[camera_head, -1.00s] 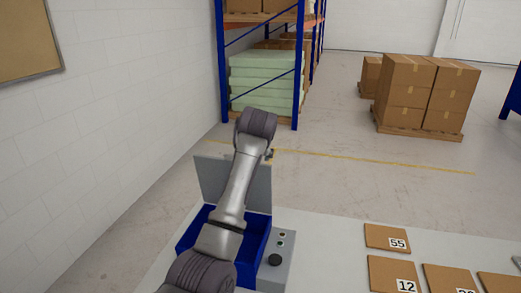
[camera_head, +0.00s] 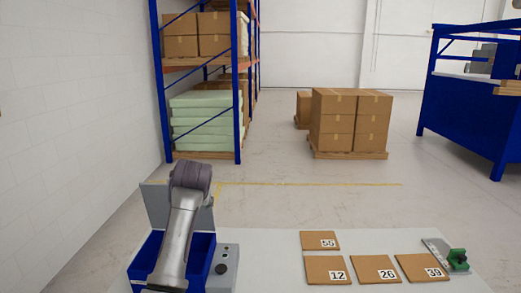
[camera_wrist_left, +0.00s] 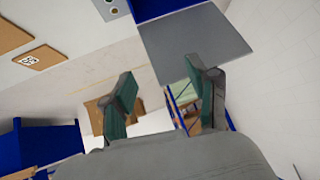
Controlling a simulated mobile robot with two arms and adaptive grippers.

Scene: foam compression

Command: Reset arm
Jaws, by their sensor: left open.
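My left arm (camera_head: 180,225) rises from the bottom left of the head view in front of a blue open box. Its gripper is hidden there behind the arm. In the left wrist view my left gripper (camera_wrist_left: 163,92) is open, its two green-padded fingers apart with nothing between them. A grey panel (camera_wrist_left: 195,45) lies beyond the fingers in that view. My right arm and gripper do not show.
The blue box (camera_head: 206,262) with a grey control panel (camera_head: 222,268) stands at the white table's (camera_head: 265,245) left. Numbered brown pads (camera_head: 325,270) and a green-and-grey tool (camera_head: 457,258) lie to the right. A shelf rack (camera_head: 237,90) and stacked cartons (camera_head: 348,120) stand behind.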

